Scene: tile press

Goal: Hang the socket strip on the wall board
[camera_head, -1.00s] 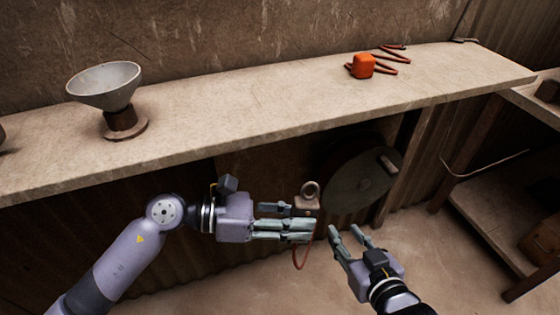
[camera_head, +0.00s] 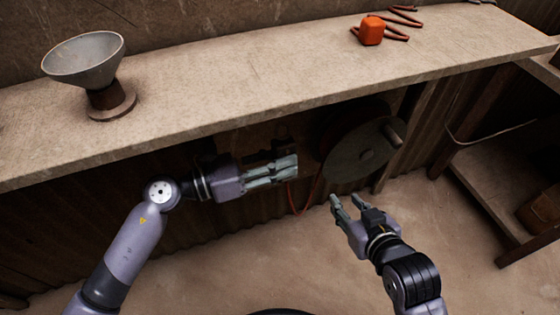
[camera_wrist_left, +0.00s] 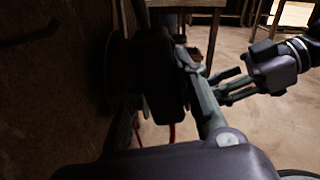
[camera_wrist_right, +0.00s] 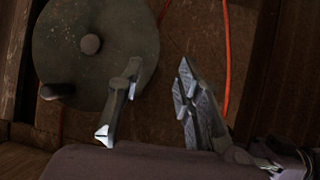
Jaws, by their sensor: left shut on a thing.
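My left gripper (camera_head: 292,168) is under the shelf, near the wall, shut on the socket strip. In the left wrist view the strip is a dark block (camera_wrist_left: 155,70) against the fingers, close beside the brown wall board (camera_wrist_left: 50,85). In the head view the fingers and shadow hide most of the strip; a red cord (camera_head: 291,197) hangs below. I cannot tell whether the strip touches the board. My right gripper (camera_head: 347,200) is open and empty, to the right of the left one. Its parted fingers also show in the right wrist view (camera_wrist_right: 158,70).
A round grey-green reel (camera_head: 355,155) with a knob stands at the wall, right of my left gripper. A bench (camera_head: 490,205) stands right. The floor in front is open.

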